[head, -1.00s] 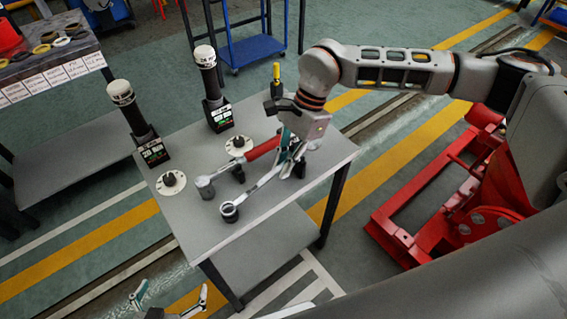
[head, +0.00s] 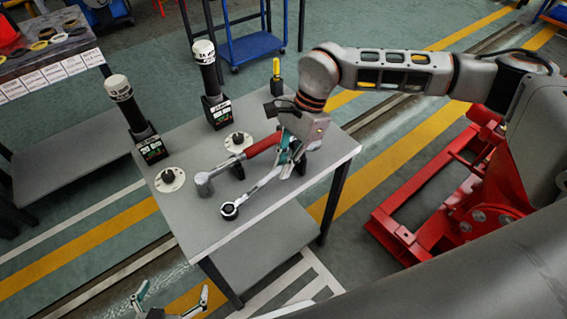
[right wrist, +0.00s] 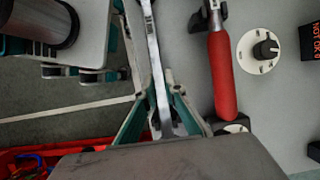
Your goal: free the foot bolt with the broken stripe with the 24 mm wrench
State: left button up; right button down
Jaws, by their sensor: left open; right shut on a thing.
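A silver wrench with a dark round head (head: 229,210) lies across the small grey table in the head view. My right gripper (head: 290,158) is shut on its handle end, at the table's right side. In the right wrist view the wrench's shank (right wrist: 155,55) runs up between the fingers of my right gripper (right wrist: 160,118). No size marking is readable on it. My left gripper (head: 170,302) is open and empty at the bottom of the head view, away from the table. I cannot make out the foot bolt with the broken stripe in either view.
A red-handled tool (head: 262,146) lies beside the wrench; it also shows in the right wrist view (right wrist: 222,75). White dials (head: 169,180) and two black posts (head: 211,80) stand on the grey table (head: 205,230). A red frame (head: 405,225) is on the floor at right.

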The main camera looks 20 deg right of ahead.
jog(key=shift+f, duration=0.1)
jog(key=c, duration=2)
grip_release()
jog(key=shift+c, duration=0.2)
jog(key=v, duration=1.2)
